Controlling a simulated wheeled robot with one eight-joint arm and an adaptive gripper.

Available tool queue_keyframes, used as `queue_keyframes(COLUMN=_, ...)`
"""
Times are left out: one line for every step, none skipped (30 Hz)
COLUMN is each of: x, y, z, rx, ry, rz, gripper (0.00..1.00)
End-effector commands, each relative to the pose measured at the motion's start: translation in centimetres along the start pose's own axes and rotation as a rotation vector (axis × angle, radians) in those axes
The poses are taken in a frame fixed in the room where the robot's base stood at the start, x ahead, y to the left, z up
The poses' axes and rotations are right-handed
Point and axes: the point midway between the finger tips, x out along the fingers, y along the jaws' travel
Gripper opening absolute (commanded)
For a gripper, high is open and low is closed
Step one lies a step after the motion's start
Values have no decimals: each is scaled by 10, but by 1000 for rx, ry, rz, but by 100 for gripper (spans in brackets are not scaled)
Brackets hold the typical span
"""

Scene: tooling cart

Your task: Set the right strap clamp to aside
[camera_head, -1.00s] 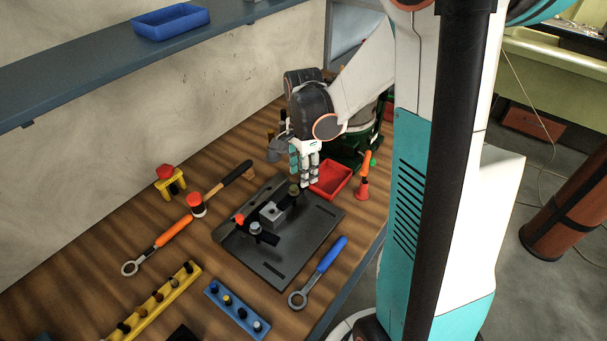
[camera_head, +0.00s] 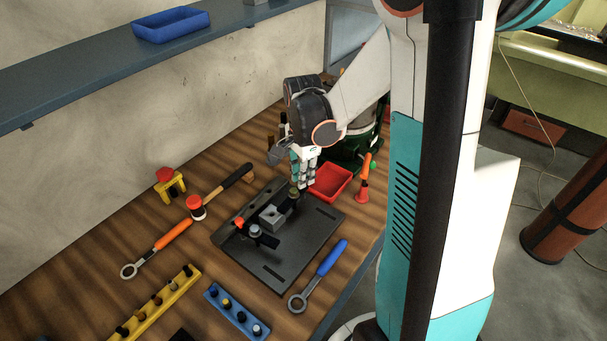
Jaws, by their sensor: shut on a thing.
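A dark fixture plate (camera_head: 290,255) lies on the wooden bench with a grey metal block (camera_head: 270,216) on it. The right strap clamp (camera_head: 295,192) is at the block's far right end, with a dark strap and an olive-coloured top. My gripper (camera_head: 299,182) points down over it and is shut on its top. The fingers partly hide the clamp, and I cannot tell whether it is lifted off the plate. The left strap clamp (camera_head: 262,238) is at the block's near left end, with an orange knob (camera_head: 239,223) beside it.
A red tray (camera_head: 331,183) stands just right of my gripper, with an orange-handled tool (camera_head: 364,178) beyond. A hammer (camera_head: 235,177) and an orange-handled wrench (camera_head: 172,235) lie left. A blue-handled wrench (camera_head: 331,257), yellow rack (camera_head: 158,307) and blue rack (camera_head: 236,312) are nearer.

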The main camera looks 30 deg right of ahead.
Motion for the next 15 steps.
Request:
queue_keyframes(x=0, y=-1, z=0, rx=-18, ry=0, rz=0, gripper=0)
queue_keyframes(x=0, y=-2, z=1, rx=-32, ry=0, rz=0, gripper=0)
queue_keyframes(x=0, y=-2, z=1, rx=-53, ry=0, rz=0, gripper=0)
queue_keyframes(x=0, y=-3, z=2, rx=-70, ry=0, rz=0, gripper=0)
queue_keyframes(x=0, y=-4, z=2, rx=-90, ry=0, rz=0, gripper=0)
queue_keyframes(x=0, y=-5, z=3, rx=-117, ry=0, rz=0, gripper=0)
queue_keyframes(x=0, y=-6, z=3, rx=-141, ry=0, rz=0, gripper=0)
queue_keyframes(x=0, y=-7, z=4, rx=-165, ry=0, rz=0, gripper=0)
queue_keyframes(x=0, y=-8, z=5, rx=-200, ry=0, rz=0, gripper=0)
queue_keyframes(x=0, y=-9, z=5, rx=-226, ry=0, rz=0, gripper=0)
queue_keyframes(x=0, y=-10, z=6, rx=-253, ry=0, rz=0, gripper=0)
queue_keyframes(x=0, y=-11, z=7, rx=-291, ry=0, rz=0, gripper=0)
queue_keyframes(x=0, y=-12, z=8, rx=-319, ry=0, rz=0, gripper=0)
queue_keyframes(x=0, y=-13, z=8, rx=-348, ry=0, rz=0, gripper=0)
queue_keyframes(x=0, y=-14, z=10, rx=-386, ry=0, rz=0, gripper=0)
